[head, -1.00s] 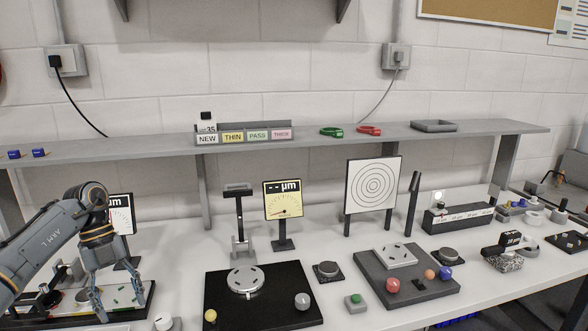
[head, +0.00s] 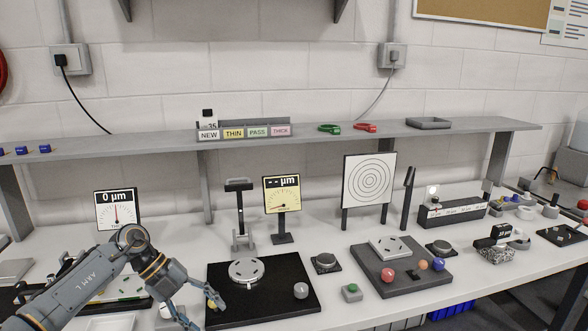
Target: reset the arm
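My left arm (head: 90,284) comes in from the lower left in the head view. My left gripper (head: 207,315) points down and right at the front left corner of the black plate (head: 268,319). Its fingers are spread, with no object seen held between them. A yellow knob (head: 211,304) on that plate shows close beside the fingers; I cannot tell whether they touch it. The plate also carries a silver round fixture (head: 247,271) and a grey knob (head: 301,290). My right gripper is not in view.
A dial gauge reading 0 µm (head: 116,210) stands behind my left arm. A yellow dial gauge (head: 282,194), a target board (head: 369,187) and a grey plate with coloured balls (head: 410,286) stand to the right. A shelf (head: 300,140) runs along the wall.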

